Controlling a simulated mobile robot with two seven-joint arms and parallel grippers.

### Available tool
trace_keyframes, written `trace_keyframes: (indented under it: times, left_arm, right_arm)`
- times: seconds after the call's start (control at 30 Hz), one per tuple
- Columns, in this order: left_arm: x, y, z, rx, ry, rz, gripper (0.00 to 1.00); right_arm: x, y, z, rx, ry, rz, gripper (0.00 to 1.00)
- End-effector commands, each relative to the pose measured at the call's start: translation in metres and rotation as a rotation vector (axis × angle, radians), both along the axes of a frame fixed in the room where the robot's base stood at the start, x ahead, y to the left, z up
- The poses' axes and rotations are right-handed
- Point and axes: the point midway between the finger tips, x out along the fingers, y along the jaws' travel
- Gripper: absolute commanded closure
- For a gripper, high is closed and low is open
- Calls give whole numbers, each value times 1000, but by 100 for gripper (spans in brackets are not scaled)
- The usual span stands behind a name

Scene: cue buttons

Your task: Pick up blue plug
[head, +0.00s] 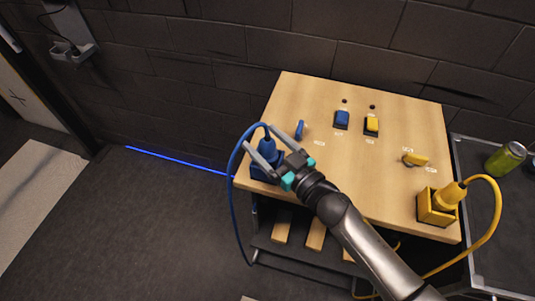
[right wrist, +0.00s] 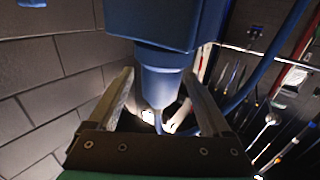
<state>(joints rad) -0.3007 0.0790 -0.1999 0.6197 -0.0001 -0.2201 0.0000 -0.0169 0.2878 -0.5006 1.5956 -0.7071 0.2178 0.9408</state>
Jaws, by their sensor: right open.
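The blue plug (head: 267,144) sits in a blue socket box (head: 258,172) at the left front corner of the wooden table, with a blue cable curving off to the left. My right gripper (head: 275,142) is open, its two fingers on either side of the plug. In the right wrist view the plug (right wrist: 160,82) stands between the fingers (right wrist: 160,95), below the socket box (right wrist: 170,22) in the picture. Whether the fingers touch it I cannot tell. My left gripper is not in view.
The wooden table (head: 290,100) also carries a blue button (head: 342,119), a yellow button (head: 372,125), a blue switch (head: 300,130), a yellow switch (head: 415,159) and a yellow plug (head: 450,195) in its yellow socket. A dark brick wall stands behind.

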Motion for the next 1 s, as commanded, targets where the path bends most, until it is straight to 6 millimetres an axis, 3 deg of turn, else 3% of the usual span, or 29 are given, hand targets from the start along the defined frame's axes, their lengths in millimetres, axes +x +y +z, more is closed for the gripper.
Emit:
trace_keyframes:
  times: [0.2,0.47,1.0]
  left_arm:
    - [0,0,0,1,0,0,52]
    - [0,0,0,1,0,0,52]
    - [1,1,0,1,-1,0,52]
  right_arm:
    - [17,13,0,1,-1,0,17]
    - [18,14,0,0,0,0,18]
    - [17,14,0,0,0,0,79]
